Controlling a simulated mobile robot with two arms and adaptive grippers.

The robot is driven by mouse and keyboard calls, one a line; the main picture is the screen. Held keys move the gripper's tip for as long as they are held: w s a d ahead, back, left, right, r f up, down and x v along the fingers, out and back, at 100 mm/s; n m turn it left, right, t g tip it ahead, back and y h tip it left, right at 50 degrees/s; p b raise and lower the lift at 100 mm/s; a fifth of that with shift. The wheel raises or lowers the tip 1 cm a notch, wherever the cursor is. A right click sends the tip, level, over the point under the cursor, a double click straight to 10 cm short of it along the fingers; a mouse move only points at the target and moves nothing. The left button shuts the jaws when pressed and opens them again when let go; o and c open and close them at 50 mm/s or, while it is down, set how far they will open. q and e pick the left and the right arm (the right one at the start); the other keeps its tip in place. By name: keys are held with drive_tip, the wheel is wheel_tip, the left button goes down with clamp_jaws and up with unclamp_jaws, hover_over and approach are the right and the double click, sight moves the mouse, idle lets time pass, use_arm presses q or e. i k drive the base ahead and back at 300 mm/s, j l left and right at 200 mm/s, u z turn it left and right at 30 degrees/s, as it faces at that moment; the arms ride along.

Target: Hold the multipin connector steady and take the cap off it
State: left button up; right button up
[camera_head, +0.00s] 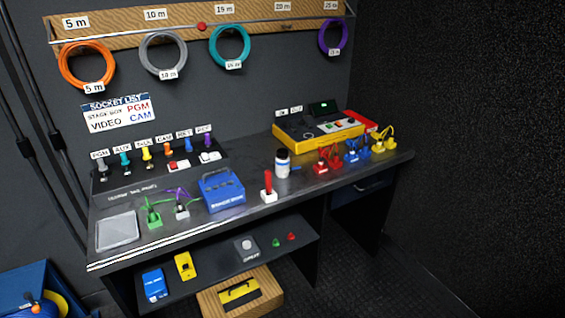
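No part I can name for certain as the multipin connector or its cap stands out at this distance. A white upright cylinder with a dark band (282,164) stands on the workbench (245,205), with a small blue piece at its right side. Red connectors (327,158), blue connectors (357,151) and yellow connectors (383,141) with looped leads sit at the bench's right end. A green connector (153,216) and a grey-and-purple one (181,207) stand at the left front. Neither of my grippers is in view.
A blue box (221,190) and a red-handled item (268,186) stand along the bench front. A yellow-edged device (318,132) is at the back right. A grey tray (117,231) lies front left. Cable coils hang from a wooden rail (185,29). Dark floor (410,285) is open at right.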

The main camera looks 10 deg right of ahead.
sight(282, 168)
drive_tip(key=i+l+u, duration=0.15)
drive_tip(key=l+u, duration=0.2)
drive_tip(key=i+l+u, duration=0.15)
drive_tip(key=u, duration=0.2)
drive_tip(key=l+u, duration=0.35)
drive_tip(key=i+l, duration=0.05)
drive_tip(key=l, duration=0.05)
